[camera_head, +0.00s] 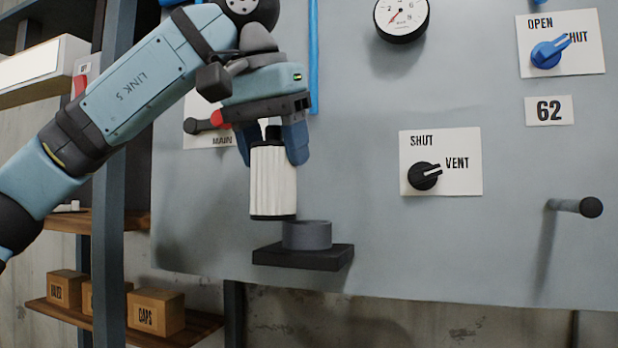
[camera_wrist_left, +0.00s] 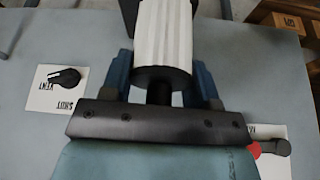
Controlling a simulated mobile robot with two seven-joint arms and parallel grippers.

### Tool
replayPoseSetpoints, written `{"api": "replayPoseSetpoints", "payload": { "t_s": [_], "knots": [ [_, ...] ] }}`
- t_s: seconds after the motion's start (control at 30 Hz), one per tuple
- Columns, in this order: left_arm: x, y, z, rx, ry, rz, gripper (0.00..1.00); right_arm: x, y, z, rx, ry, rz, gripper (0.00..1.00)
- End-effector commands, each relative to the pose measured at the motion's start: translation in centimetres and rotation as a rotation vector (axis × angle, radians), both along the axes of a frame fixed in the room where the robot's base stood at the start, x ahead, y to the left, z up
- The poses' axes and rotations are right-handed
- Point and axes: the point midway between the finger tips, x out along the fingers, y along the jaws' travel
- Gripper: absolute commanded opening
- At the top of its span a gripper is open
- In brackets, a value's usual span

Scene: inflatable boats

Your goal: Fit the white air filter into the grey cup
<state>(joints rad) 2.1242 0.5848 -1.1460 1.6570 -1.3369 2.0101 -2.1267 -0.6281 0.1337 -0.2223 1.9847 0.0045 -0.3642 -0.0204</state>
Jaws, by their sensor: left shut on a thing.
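The white air filter (camera_head: 273,182) is a ribbed white cylinder with dark end caps. My left gripper (camera_head: 274,145) is shut on its top end and holds it upright. The filter also shows in the left wrist view (camera_wrist_left: 163,35), between the two blue fingers (camera_wrist_left: 160,85). The grey cup (camera_head: 307,236) is a short round ring on a dark shelf (camera_head: 303,257) on the panel. In the head view the filter's lower end is a little above the cup and to its left. Whether they touch is hard to tell. My right gripper is not in view.
The grey panel (camera_head: 370,250) carries a black vent knob (camera_head: 424,176), a blue knob (camera_head: 549,54), a gauge (camera_head: 402,18) and a peg (camera_head: 590,207). A red-and-black lever (camera_head: 205,123) is close beside my left gripper. Wooden boxes (camera_head: 155,312) stand on a shelf at lower left.

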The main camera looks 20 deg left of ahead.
Motion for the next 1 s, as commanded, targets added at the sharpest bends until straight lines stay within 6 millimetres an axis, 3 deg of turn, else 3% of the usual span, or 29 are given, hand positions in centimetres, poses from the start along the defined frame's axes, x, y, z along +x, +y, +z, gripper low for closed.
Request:
{"api": "replayPoseSetpoints", "payload": {
  "t_s": [0.1, 0.3, 0.6, 0.8, 1.0],
  "knots": [
    [3.2, -0.5, 0.3, 0.000, 0.003, 0.002, 0.31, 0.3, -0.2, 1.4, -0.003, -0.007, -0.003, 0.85],
    [6.6, -1.1, 0.3, 0.000, 0.000, 0.001, 0.31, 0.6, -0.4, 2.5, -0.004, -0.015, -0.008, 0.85],
    [9.1, -1.5, 0.0, 0.001, 0.001, -0.001, 0.31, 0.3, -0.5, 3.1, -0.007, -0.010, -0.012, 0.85],
    [8.8, -1.4, -3.2, 0.001, -0.001, -0.001, 0.31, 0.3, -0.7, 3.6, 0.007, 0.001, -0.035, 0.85],
    [8.8, -1.4, -3.5, 0.000, -0.002, 0.000, 0.31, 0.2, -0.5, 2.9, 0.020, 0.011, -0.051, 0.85]
  ]
}}
